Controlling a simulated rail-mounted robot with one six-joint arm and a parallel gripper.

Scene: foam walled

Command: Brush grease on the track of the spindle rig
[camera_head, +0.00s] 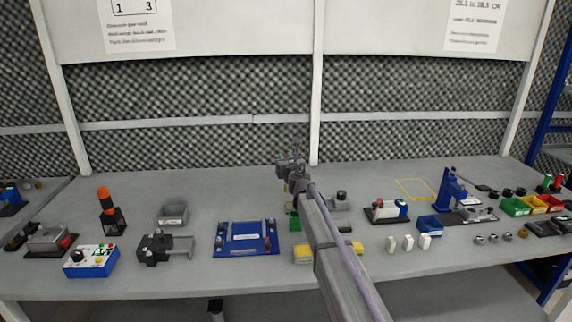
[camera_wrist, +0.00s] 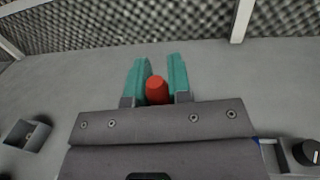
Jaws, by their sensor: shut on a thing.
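My gripper (camera_head: 291,160) is raised above the back of the bench, near the middle. In the wrist view its two teal fingers (camera_wrist: 157,82) are shut on a red, round-ended thing (camera_wrist: 157,90). The rest of the held thing is hidden, and I cannot tell if it is a brush. A blue plate fixture with posts (camera_head: 247,238) and a dark grey clamp-like device (camera_head: 153,249) stand left of my arm. I cannot tell which device is the spindle rig. A grey open cup (camera_head: 173,214) stands behind them and may be the open container in the wrist view (camera_wrist: 22,134).
A blue control box (camera_head: 91,262) and an orange-topped tool in a black stand (camera_head: 109,210) are at left. White blocks (camera_head: 407,243), a blue press (camera_head: 453,188) and coloured bins (camera_head: 533,204) are at right. The back strip of bench is mostly clear.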

